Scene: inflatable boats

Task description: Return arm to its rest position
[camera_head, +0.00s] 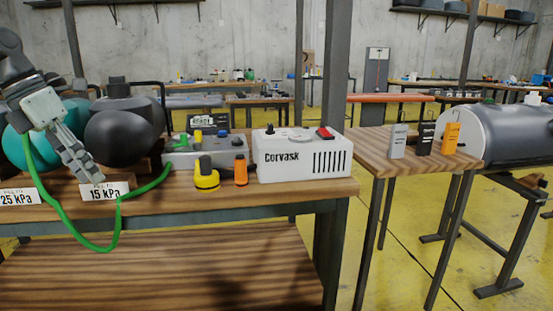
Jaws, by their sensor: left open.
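My left arm comes in at the upper left of the head view. My left gripper (86,166) points down and to the right, with its fingertips just above and behind the white "15 kPa" sign (105,190). It is open, and I see nothing held between its fingers. A green hose (80,240) hangs in a loop over the bench's front edge near the gripper. A dark round tank (125,130) stands right behind the gripper, and a teal round tank (18,150) is partly hidden behind my arm. My right gripper is out of view.
On the wooden bench (300,190) stand a grey box with knobs (210,152), a yellow fitting (207,178), an orange fitting (241,170) and a white Corvask box (300,155). A side table (375,150) holds three small devices. A dark post rises behind the bench.

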